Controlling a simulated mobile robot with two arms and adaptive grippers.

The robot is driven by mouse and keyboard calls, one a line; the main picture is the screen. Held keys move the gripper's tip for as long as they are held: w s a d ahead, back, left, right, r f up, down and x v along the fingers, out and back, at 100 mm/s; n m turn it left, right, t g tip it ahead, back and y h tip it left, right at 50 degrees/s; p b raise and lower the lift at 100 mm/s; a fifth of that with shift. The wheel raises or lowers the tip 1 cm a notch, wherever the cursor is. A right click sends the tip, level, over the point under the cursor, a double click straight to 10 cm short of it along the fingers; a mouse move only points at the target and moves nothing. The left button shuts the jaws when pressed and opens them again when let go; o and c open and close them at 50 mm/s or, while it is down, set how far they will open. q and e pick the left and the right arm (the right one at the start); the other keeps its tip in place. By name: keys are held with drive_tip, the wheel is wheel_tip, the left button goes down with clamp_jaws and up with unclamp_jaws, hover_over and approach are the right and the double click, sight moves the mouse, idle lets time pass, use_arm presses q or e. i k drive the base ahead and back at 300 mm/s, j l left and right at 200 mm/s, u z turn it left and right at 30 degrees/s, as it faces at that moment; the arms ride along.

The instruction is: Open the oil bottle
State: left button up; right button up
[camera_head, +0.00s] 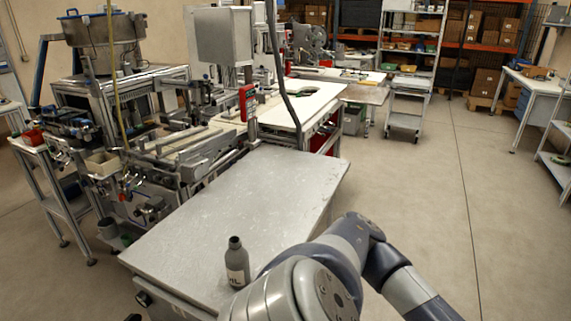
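The oil bottle (237,265) is small and dark grey, with a darker cap (235,242) on top and pale lettering on its lower front. It stands upright on the grey metal table (240,190), close to the front edge. The cap appears to be seated on the neck. One of my arms fills the bottom centre and right, passing just right of the bottle. I cannot tell whether it touches the bottle. Neither gripper shows.
A machine (150,130) with frames and rails stands behind and left of the table. A hanging dark cable drops near the table's far end. Most of the tabletop is bare. A wheeled shelf cart (407,90) stands at the back, with open floor (430,180) to the right.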

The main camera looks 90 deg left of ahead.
sight(237, 257)
drive_tip(key=i+j+u, duration=0.15)
drive_tip(key=u, duration=0.3)
drive_tip(key=i+u, duration=0.7)
drive_tip(key=u, duration=0.15)
drive_tip(key=i+l+u, duration=0.15)
drive_tip(key=u, duration=0.3)
drive_tip(key=i+j+u, duration=0.15)
drive_tip(key=i+u, duration=0.15)
drive_tip(key=u, duration=0.2)
drive_tip(key=i+u, duration=0.3)
drive_tip(key=u, duration=0.2)
drive_tip(key=i+l+u, duration=0.1)
drive_tip(key=i+u, duration=0.35)
drive_tip(key=i+j+u, duration=0.3)
drive_tip(key=i, duration=0.15)
